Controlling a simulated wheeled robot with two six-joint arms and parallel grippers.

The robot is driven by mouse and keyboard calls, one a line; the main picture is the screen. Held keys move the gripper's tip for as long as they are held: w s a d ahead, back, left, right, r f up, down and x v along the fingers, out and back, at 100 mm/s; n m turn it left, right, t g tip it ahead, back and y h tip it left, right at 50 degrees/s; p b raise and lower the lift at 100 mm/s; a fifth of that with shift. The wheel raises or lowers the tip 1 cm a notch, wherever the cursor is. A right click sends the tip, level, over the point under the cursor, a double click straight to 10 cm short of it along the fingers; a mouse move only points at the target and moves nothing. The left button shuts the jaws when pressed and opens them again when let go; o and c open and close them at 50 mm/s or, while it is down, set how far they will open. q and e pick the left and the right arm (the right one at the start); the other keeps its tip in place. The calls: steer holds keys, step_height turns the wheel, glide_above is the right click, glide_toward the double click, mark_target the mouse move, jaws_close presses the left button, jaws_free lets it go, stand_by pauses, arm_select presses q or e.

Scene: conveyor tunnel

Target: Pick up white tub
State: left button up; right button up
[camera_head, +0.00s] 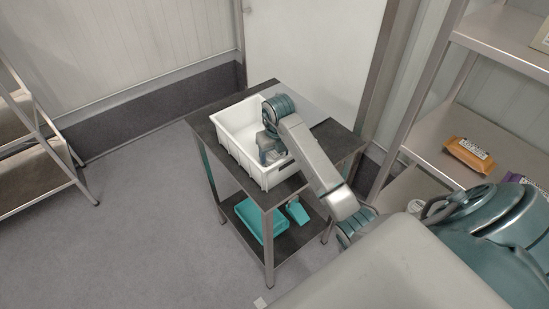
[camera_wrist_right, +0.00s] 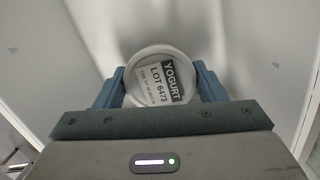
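The white tub (camera_wrist_right: 160,78) shows in the right wrist view, its round lid carrying a grey and black label reading YOGURT, LOT 6473. My right gripper (camera_wrist_right: 159,82) has one blue finger on each side of it, with no clear gap at either side. In the head view my right gripper (camera_head: 269,150) reaches down into a white crate (camera_head: 229,139) near its right end, and the tub is hidden there behind the gripper and arm. My left gripper is out of the head view.
The crate stands on a dark-topped metal table (camera_head: 328,140), with teal items (camera_head: 256,221) on the shelf below. A rack at right holds an orange packet (camera_head: 469,154), a purple packet (camera_head: 514,178) and a white round container (camera_head: 416,206).

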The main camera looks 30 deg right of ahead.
mark_target(274, 151)
steer(key=shift+c, duration=0.2)
steer(key=shift+r, duration=0.25)
step_height(274, 151, up, 4)
steer(key=shift+r+b, duration=0.25)
steer(key=shift+b, duration=0.3)
step_height(274, 151, up, 4)
steer(key=p, duration=0.4)
steer(key=shift+r+p, duration=0.55)
